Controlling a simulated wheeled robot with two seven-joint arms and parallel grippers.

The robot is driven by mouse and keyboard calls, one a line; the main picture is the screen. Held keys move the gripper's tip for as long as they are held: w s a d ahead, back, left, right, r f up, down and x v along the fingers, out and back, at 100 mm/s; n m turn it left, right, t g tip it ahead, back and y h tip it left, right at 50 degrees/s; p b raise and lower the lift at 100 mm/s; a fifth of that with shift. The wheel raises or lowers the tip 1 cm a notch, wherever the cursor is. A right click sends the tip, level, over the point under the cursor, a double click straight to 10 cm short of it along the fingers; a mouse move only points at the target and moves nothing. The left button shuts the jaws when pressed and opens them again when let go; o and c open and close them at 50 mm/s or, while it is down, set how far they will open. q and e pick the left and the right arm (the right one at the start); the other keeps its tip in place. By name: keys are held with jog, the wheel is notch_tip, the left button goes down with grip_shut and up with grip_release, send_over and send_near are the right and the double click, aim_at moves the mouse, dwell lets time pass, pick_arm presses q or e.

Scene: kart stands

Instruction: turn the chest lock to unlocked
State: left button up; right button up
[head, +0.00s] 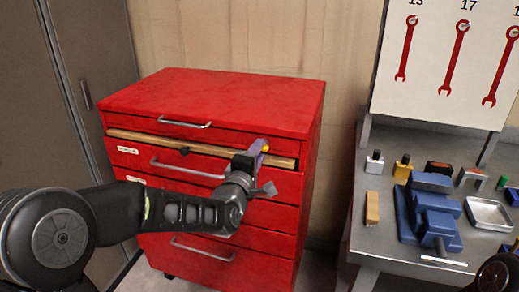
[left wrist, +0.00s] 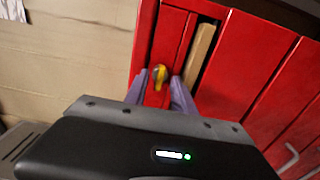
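The red chest (head: 215,95) stands at the centre of the head view. Its lock (left wrist: 158,74) has a yellow knob on the narrow red front near the upper corner; a bit of yellow also shows in the head view (head: 265,148), mostly hidden by my gripper. My left gripper (head: 262,147) is at the upper right of the chest front. In the left wrist view its two purple fingers (left wrist: 158,88) are apart, with the yellow knob between and just beyond their tips. I cannot tell whether they touch it. My right gripper is not in view.
A pale wooden strip (head: 140,136) runs across the chest front below the top drawer. Several drawer handles (head: 185,123) stick out. A grey bench (head: 390,232) with a blue vise (head: 428,210) stands at right. A grey cabinet (head: 95,60) is at left.

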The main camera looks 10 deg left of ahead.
pick_arm(q)
jog(key=shift+w, duration=0.65)
grip_shut()
